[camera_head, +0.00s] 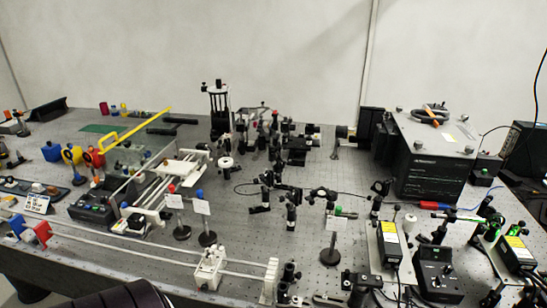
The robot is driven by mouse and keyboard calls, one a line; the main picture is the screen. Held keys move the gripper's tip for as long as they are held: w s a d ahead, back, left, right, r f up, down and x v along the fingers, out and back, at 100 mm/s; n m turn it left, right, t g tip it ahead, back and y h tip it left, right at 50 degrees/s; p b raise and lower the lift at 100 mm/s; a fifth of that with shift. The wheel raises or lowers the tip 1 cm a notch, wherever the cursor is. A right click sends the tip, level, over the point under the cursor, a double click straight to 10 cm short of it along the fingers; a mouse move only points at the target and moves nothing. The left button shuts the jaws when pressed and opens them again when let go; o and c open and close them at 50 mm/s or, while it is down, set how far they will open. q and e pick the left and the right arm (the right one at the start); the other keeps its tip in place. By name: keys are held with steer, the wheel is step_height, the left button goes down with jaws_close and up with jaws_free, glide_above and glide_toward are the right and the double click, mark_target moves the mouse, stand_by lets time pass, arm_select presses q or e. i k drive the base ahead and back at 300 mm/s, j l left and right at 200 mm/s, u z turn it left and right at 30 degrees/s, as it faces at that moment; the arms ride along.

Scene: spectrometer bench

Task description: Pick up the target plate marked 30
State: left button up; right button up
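Three small white plates on black round-based posts stand on the bench. One with a red top (174,201) and one with a blue top (202,207) stand side by side left of the middle. One with a green top (337,223) stands alone right of the middle. Any marks on them are too small to read, so I cannot tell which one is marked 30. Neither of my grippers is in view. A dark ribbed part at the bottom left edge may be part of my arm.
A perforated optical bench (240,268) fills the view. Black optic mounts (291,210) crowd its middle. White rails with a white carriage (209,268) cross the front left. A large black box (436,158) stands at the right, with yellow-labelled modules (389,242) in front. A dark gap between front posts is narrow.

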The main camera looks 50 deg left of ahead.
mark_target(182, 232)
steer(key=l+u, duration=0.1)
steer(key=u, duration=2.15)
steer(key=i+j, duration=0.1)
steer(key=j, duration=0.2)
steer(key=i+j, duration=0.1)
steer(key=j, duration=0.5)
steer(key=i, duration=0.05)
